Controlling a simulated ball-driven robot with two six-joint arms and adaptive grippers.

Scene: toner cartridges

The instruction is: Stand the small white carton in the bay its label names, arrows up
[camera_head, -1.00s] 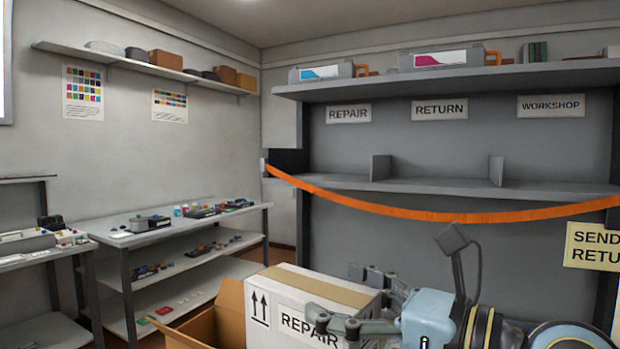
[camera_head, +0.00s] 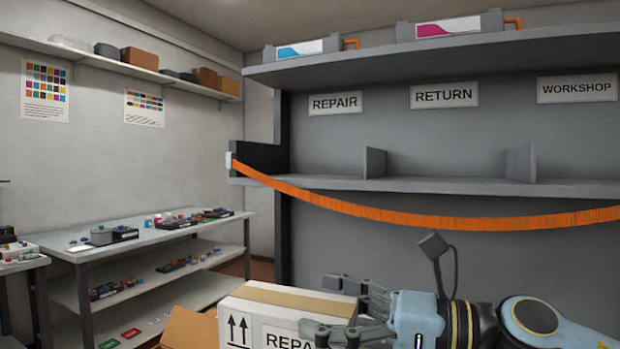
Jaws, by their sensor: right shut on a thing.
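The small white carton (camera_head: 257,322) is at the bottom centre, with a tan tape strip on top. Its front face shows two arrows pointing up and a label that reads "REPA", the rest covered by my gripper. My right gripper (camera_head: 345,312) is shut on the carton's right part, and the carton is upright. The shelf's bays carry the signs REPAIR (camera_head: 335,103), RETURN (camera_head: 444,94) and WORKSHOP (camera_head: 577,88). The repair bay (camera_head: 325,150) is the leftmost and empty. My left gripper is not in view.
An orange strap (camera_head: 400,215) sags across the shelf front, just below the bays' floor (camera_head: 430,186). Dividers (camera_head: 375,163) separate the bays. An open brown box (camera_head: 188,330) is left of the carton. A bench (camera_head: 150,238) with small parts stands at the left.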

